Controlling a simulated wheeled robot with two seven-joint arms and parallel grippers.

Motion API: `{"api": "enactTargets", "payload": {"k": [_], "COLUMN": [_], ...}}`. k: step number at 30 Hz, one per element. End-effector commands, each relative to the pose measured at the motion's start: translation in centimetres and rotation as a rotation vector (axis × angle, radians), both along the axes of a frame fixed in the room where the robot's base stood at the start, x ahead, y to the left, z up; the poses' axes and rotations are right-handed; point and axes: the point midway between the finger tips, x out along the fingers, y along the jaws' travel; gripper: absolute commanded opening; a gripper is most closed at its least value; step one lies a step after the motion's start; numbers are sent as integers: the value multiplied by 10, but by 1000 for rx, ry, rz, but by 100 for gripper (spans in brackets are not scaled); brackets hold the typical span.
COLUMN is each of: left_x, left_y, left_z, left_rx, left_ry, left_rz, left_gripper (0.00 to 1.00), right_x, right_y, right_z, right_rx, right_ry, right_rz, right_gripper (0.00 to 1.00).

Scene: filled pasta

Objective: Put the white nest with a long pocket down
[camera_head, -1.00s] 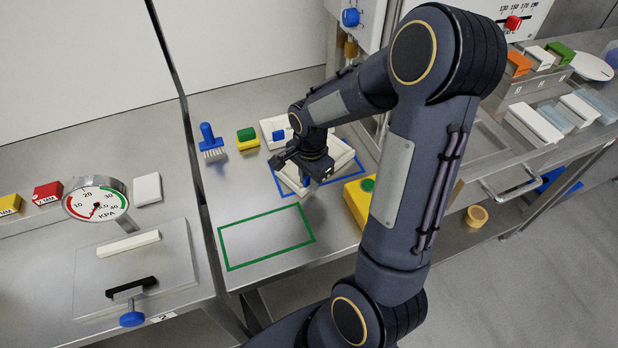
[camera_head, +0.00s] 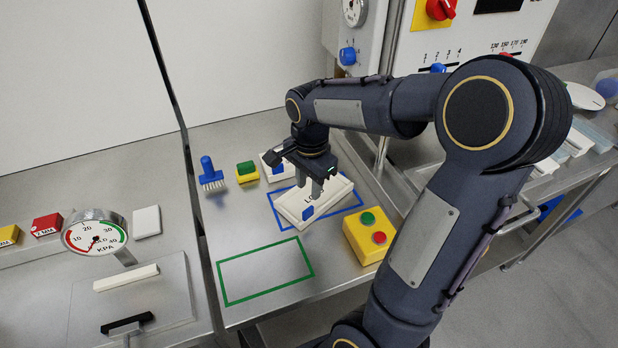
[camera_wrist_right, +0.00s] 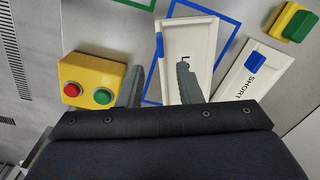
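The white nest with a long pocket (camera_head: 331,205), its lettering partly covered and a blue tab on it, lies at the blue outline (camera_head: 361,206) on the steel table, turned slightly against it. It also shows in the right wrist view (camera_wrist_right: 203,45), where one corner overlaps the outline's line. My right gripper (camera_head: 311,190) is above the nest, fingers pointing down. In the right wrist view its fingers (camera_wrist_right: 161,83) are apart with nothing clasped between them; one overlaps the nest, the other is beside it. My left gripper is not in view.
A white nest marked SHORT (camera_wrist_right: 246,87) lies beside the long one. A yellow button box (camera_head: 362,239) stands close to its right. A green outline (camera_head: 221,284) encloses bare table. A blue brush (camera_head: 209,174) and a green-yellow block (camera_head: 246,172) are behind.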

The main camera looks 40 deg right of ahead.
Motion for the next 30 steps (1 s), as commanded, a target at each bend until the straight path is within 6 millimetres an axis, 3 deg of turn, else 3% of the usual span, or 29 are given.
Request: {"api": "enactTargets", "payload": {"k": [5, 8, 14, 18, 21, 25, 30], "left_x": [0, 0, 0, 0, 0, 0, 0], "left_y": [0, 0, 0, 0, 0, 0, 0], "left_z": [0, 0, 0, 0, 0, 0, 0], "left_rx": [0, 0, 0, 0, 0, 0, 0], "left_ry": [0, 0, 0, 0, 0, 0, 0], "left_rz": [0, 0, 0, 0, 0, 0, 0], "left_gripper": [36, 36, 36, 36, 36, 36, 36], "right_x": [-4, -19, -77, -114, -132, -142, -144], "right_y": [3, 14, 62, 96, 112, 123, 125], "right_z": [16, 26, 46, 46, 42, 38, 37], "right_rx": [7, 38, 84, 37, -13, -61, -73], "right_ry": [-12, -61, -292, -465, -551, -609, -621], "right_rz": [24, 140, 634, 971, 1142, 1264, 1295], "right_gripper": [32, 32, 32, 32, 32, 32, 32]}}
